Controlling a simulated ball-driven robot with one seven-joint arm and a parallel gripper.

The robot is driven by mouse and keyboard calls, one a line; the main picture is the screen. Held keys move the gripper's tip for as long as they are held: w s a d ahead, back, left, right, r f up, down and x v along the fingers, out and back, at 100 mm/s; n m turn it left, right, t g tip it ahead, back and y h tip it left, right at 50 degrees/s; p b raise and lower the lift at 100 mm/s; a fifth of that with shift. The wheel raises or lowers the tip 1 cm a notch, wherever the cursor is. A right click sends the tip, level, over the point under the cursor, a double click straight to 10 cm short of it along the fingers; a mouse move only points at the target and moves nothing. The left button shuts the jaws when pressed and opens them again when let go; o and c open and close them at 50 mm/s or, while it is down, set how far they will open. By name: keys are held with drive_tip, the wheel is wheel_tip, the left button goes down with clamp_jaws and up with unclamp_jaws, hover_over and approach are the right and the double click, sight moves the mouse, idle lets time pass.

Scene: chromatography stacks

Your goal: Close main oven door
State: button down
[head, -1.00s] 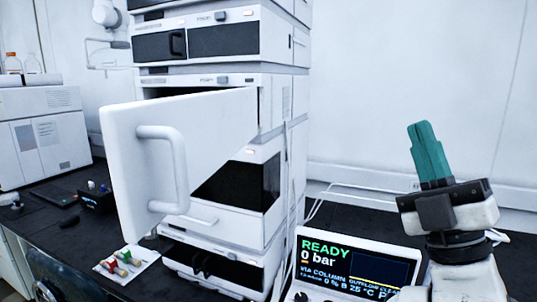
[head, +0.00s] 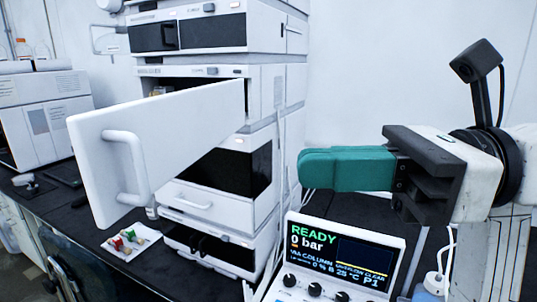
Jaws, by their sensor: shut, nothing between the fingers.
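The white oven door (head: 175,137) stands open in the head view, swung out from the stack toward me, with its free edge at the left. Its white bar handle (head: 127,165) is on the face near that edge. The dark oven opening (head: 190,86) shows partly above the door; the rest is hidden behind it. My gripper (head: 302,169), with green fingers, is shut and empty. It points left, to the right of the stack and above the display unit, apart from the door.
A display unit (head: 340,252) reading READY stands below my gripper. Thin tubing (head: 280,180) runs down the stack's right edge. A white tray of small vials (head: 128,243) lies on the dark bench under the door. A white instrument (head: 48,118) stands at the left.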

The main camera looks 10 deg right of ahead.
sight(144, 167)
drive_tip(key=p+x, duration=0.3)
drive_tip(key=x, duration=1)
drive_tip(key=shift+s, duration=0.1)
drive_tip(key=shift+a, duration=0.2)
